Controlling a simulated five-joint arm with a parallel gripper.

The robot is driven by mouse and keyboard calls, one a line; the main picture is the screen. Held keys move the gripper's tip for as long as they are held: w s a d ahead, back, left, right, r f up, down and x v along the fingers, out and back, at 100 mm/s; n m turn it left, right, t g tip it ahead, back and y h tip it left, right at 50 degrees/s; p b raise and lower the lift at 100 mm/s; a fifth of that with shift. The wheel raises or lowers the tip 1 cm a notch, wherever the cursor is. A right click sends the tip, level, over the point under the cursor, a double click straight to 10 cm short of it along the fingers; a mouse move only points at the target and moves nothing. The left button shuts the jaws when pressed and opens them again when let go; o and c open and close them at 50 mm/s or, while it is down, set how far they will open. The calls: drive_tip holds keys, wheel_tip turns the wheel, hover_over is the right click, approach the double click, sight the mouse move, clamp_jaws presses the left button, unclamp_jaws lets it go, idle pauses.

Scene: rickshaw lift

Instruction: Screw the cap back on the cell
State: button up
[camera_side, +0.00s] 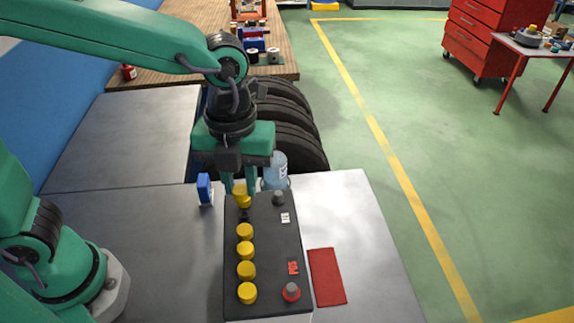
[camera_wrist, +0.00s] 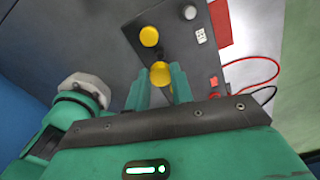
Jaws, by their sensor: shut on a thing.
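A black battery (camera_side: 265,250) lies on the grey bench, with a row of several yellow caps on its left side. My gripper (camera_side: 240,190) points down at the far end of this row. It is shut on a yellow cap (camera_side: 242,198), which also shows between the fingers in the wrist view (camera_wrist: 160,74). A dark spot that looks like the open cell (camera_side: 244,214) shows just below the held cap. I cannot tell how far the cap is above the battery. A seated yellow cap (camera_side: 245,231) is nearest to it, also in the wrist view (camera_wrist: 149,36).
A clear bottle (camera_side: 275,170) stands behind the battery, a blue box (camera_side: 204,188) to the left. A red cloth (camera_side: 327,276) lies right.

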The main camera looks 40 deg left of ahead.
drive_tip(key=shift+f, duration=1.35)
drive_tip(key=shift+f, duration=1.35)
idle(2.5)
drive_tip(key=o, duration=1.1)
drive_tip(key=shift+r, duration=0.15)
drive_tip(key=shift+r, duration=3.4)
